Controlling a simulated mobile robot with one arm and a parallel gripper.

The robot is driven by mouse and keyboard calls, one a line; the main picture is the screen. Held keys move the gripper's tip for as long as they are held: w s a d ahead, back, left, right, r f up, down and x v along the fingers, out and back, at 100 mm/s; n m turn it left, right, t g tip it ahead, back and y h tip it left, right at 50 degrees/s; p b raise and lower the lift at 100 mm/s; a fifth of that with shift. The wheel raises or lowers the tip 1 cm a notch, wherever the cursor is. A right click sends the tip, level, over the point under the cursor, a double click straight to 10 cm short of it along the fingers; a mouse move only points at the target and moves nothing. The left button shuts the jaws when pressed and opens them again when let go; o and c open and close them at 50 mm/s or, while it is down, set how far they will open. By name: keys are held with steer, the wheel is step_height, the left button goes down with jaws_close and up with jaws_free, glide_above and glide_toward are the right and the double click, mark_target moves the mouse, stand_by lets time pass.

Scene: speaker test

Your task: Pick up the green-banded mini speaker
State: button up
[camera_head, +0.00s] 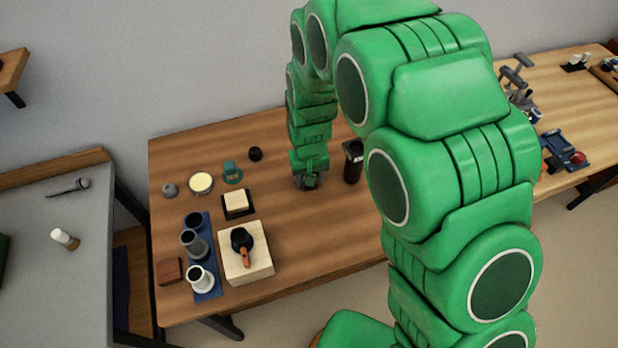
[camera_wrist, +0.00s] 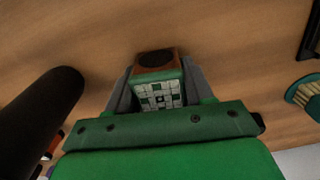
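In the wrist view a small boxy speaker (camera_wrist: 158,60) has a brown side with a dark round cone, a green band and a pale-and-green checkered face. It sits between the two grey fingers of my gripper (camera_wrist: 159,84), which lie close along its left and right sides. I cannot tell whether they press on it. In the head view my gripper (camera_head: 308,182) is low over the middle of the brown table (camera_head: 310,235). The speaker is too hidden there to make out, and whether it touches the table is unclear.
A black cylinder (camera_head: 352,162) stands just right of my gripper. To the left are a teal object (camera_head: 232,172), a small black object (camera_head: 255,154), a black tray with a pale block (camera_head: 237,204), a pale board (camera_head: 247,258) and a blue rack (camera_head: 207,282). The table front is clear.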

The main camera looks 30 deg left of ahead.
steer(key=c, duration=0.5)
steer(key=shift+c, duration=0.2)
steer(key=shift+r, duration=0.15)
steer(key=shift+r, duration=0.25)
step_height(320, 180, up, 2)
steer(key=shift+r, duration=0.1)
steer(key=s+d+r, duration=0.9)
steer(key=s+r, duration=0.1)
steer(key=shift+s+d, duration=0.2)
steer(key=shift+s, duration=0.05)
